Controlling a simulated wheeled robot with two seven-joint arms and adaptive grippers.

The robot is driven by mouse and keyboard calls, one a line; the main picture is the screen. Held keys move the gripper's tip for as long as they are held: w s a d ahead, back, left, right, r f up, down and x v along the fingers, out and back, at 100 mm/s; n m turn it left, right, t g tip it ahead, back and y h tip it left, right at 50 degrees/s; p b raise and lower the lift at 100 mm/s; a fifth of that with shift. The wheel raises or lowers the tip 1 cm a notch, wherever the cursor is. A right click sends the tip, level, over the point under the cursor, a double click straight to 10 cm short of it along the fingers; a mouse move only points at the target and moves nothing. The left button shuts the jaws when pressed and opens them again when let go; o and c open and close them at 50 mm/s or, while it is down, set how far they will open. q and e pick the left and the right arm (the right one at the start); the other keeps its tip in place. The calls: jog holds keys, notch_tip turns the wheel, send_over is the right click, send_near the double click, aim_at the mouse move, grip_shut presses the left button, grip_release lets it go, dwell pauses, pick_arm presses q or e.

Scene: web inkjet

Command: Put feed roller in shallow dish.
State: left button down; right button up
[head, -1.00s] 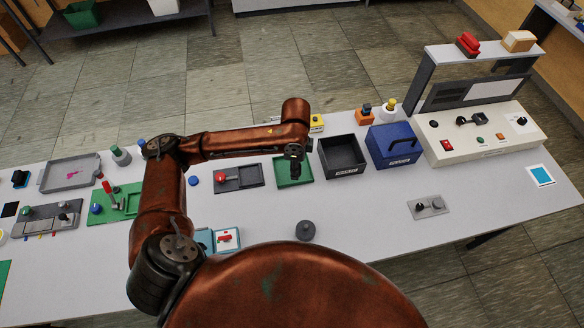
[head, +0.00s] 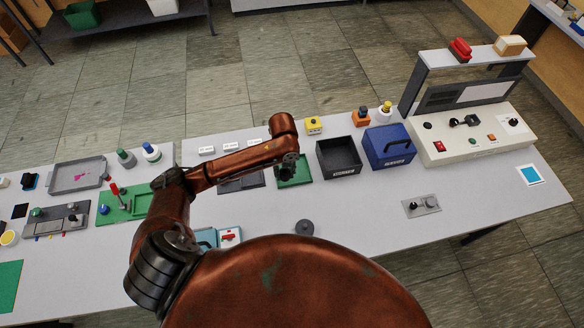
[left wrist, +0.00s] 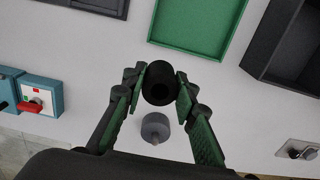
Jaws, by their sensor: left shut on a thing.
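The feed roller, seemingly the short black cylinder (left wrist: 159,84) in the left wrist view, is between the fingers of my left gripper (left wrist: 160,88), which is shut on it. In the head view my left gripper (head: 288,170) hangs from the arm and partly covers a shallow green tray (head: 303,177), perhaps the shallow dish. In the left wrist view this tray (left wrist: 195,47) is empty and lies beyond the roller, which appears against the white table. The roller's height above the table is unclear. My right gripper is not in view.
A grey round knobbed part (head: 304,227) stands on the table near the roller. An open black bin (head: 340,158) and a blue box (head: 389,146) stand right of the green tray. A grey switch plate (head: 421,206) lies further right. The table's front right is mostly clear.

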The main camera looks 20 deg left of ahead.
pick_arm(q)
jog(key=w+f, duration=0.2)
jog(key=w, duration=0.1)
jog(key=w+a+f, duration=0.1)
jog(key=w+f, duration=0.4)
jog(key=w, duration=0.1)
jog(key=shift+a+f, duration=0.2)
jog(key=shift+w+f, duration=0.15)
jog(key=shift+f, duration=1.65)
jog(key=shift+f, duration=0.2)
jog(key=c, duration=1.5)
grip_release()
jog(key=shift+c, duration=0.2)
jog(key=shift+r, duration=0.1)
